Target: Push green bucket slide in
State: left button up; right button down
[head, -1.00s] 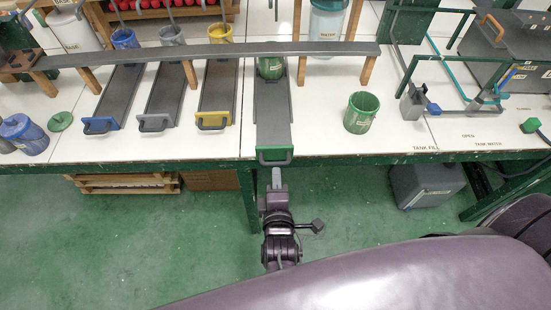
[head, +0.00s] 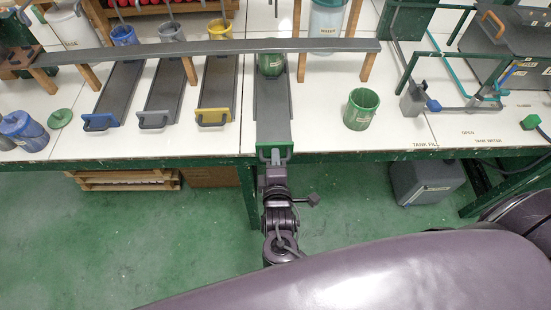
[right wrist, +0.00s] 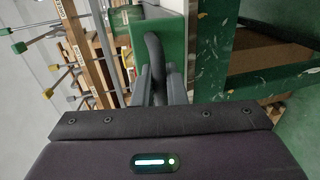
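The green bucket slide (head: 272,115) is a grey channel with a green front (head: 274,148) and a dark handle, at the table's front edge. A green bucket (head: 271,64) sits at its far end, partly hidden by the long grey bar. My right gripper (head: 275,164) is at the slide's front. In the right wrist view its two fingers (right wrist: 160,88) stand close on either side of the dark curved handle (right wrist: 154,58), before the green front (right wrist: 173,30). My left gripper is not in view.
Slides with blue (head: 101,122), grey (head: 153,120) and yellow (head: 213,117) fronts lie to the left. Another green bucket (head: 361,110) stands to the right on the white table. The long grey bar (head: 200,50) crosses above the slides on wooden posts.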

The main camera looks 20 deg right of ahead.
aim_at(274, 140)
jog(key=x, duration=0.3)
jog(key=r+x, duration=0.1)
jog(key=x, duration=0.4)
jog(key=shift+w+d+r, duration=0.2)
jog(key=shift+w+r, duration=0.1)
jog(key=shift+w, duration=0.2)
jog(key=c, duration=1.8)
grip_release()
jog(key=shift+c, duration=0.2)
jog(key=shift+s, duration=0.1)
jog(key=v, duration=0.7)
jog(key=shift+s+a, duration=0.2)
jog(key=shift+s, duration=0.15)
jog(key=shift+r, duration=0.1)
jog(key=shift+c, duration=0.5)
